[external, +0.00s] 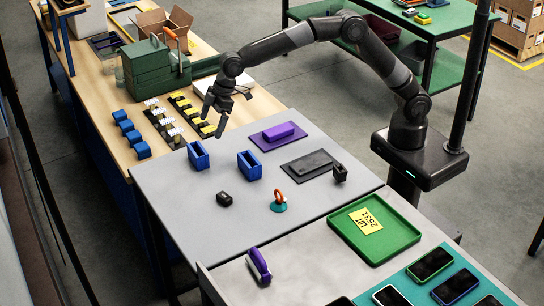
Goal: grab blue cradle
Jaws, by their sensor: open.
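Two blue open-topped holders that look like cradles stand upright on the grey table: a left blue cradle (198,156) near the table's far left edge and a right blue cradle (249,166) beside it. I cannot tell which one the task names. My gripper (212,126) hangs with its fingers pointing down, above and slightly beyond the left cradle in the picture. It is open, with nothing seen between its fingers, and appears apart from both cradles.
Several small blue blocks (134,137) and yellow-and-black parts (190,112) sit on the wooden bench. A purple block (279,131), a dark flat plate (307,167), a small black block (224,198) and an orange-and-teal ring piece (279,202) stand around the cradles.

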